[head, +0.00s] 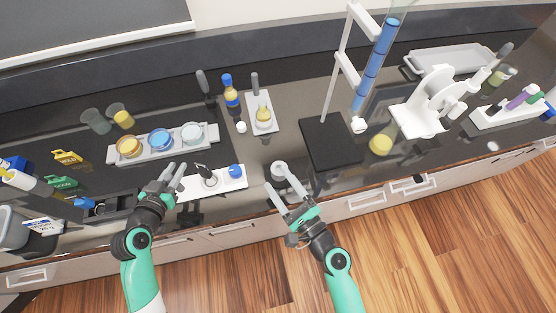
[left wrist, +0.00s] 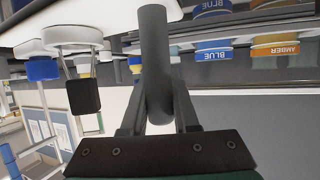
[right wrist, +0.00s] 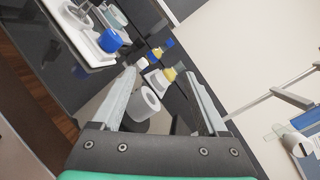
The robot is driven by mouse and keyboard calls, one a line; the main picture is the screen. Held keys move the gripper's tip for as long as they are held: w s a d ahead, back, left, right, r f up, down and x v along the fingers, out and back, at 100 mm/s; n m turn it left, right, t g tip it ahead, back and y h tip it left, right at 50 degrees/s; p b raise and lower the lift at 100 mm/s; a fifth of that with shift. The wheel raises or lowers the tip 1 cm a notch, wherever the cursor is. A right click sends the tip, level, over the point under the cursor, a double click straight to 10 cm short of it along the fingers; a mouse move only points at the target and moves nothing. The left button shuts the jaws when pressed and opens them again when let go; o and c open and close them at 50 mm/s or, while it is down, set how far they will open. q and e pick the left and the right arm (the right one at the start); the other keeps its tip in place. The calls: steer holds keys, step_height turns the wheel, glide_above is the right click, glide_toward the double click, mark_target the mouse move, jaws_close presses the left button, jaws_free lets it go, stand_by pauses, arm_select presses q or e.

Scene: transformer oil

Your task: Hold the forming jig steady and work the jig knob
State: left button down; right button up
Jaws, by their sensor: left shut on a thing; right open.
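The forming jig is a white plate (head: 222,186) on the dark bench, with a ring and black clip in its middle. The blue jig knob (head: 236,171) stands at its right end; it also shows in the left wrist view (left wrist: 42,69) and the right wrist view (right wrist: 110,40). My left gripper (head: 177,171) is at the plate's left end. It is shut on a dark grey round handle (left wrist: 154,50), which stands against the plate. My right gripper (head: 283,184) is open and empty, to the right of the knob and apart from it, near a white-grey hollow cylinder (head: 279,170).
A grey tray (head: 147,155) with amber, blue and clear jars lies behind the jig. A white tray (head: 255,87) with a flask stands further back. A black stand base (head: 329,143) is to the right. The bench's front edge runs close before the jig.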

steer(key=w+d+r+n+t+h, duration=0.2)
steer(key=w+d+n+h, duration=0.2)
steer(key=n, duration=1.1)
steer(key=d, duration=0.3)
steer(key=shift+w+h, duration=0.25)
steer(key=shift+h, duration=0.15)
arm_select(q)
steer(key=c, duration=0.6)
jaws_free()
arm_select(e)
steer(key=shift+a, duration=0.1)
